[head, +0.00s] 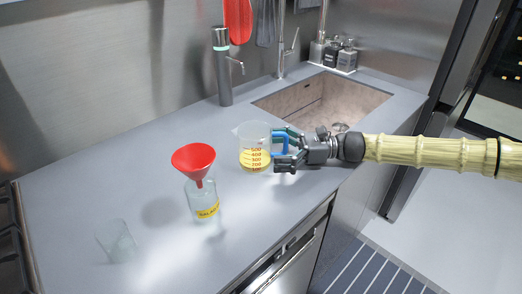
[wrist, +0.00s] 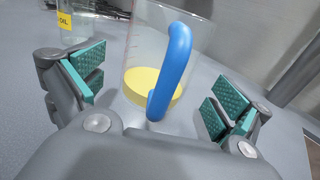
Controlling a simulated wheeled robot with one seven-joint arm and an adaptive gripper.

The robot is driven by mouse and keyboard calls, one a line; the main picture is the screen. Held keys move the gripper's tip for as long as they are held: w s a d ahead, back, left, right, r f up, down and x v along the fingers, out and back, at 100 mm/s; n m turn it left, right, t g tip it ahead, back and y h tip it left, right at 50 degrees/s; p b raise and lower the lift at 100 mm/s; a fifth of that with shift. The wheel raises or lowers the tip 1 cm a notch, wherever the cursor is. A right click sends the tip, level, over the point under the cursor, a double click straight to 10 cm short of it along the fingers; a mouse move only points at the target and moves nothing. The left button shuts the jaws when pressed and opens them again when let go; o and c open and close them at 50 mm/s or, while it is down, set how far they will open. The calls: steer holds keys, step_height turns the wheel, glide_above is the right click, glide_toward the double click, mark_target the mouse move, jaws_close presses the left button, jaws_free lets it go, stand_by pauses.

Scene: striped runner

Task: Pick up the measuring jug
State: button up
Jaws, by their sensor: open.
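In the wrist view the jug (wrist: 143,50) sits straight ahead, with yellow contents or a yellow base low inside. Its blue handle (wrist: 171,68) faces me and lies between my fingers. My gripper (head: 284,149) is open at the jug's right side. In the wrist view its teal pads (wrist: 157,95) stand apart on both sides of the handle, with gaps showing. The far side of the jug is hidden.
A bottle with a yellow label (head: 204,204) holds a red funnel (head: 194,160), left of the jug. A clear glass (head: 116,241) stands front left. A sink (head: 325,103) is behind my gripper, and a dark dispenser (head: 223,70) stands at the back. The left counter has free room.

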mark_target(272, 149)
steer(key=shift+s+a, duration=0.1)
steer(key=shift+a, duration=1.65)
steer(key=shift+c, duration=0.4)
steer(key=c, duration=1.1)
steer(key=shift+r, duration=0.1)
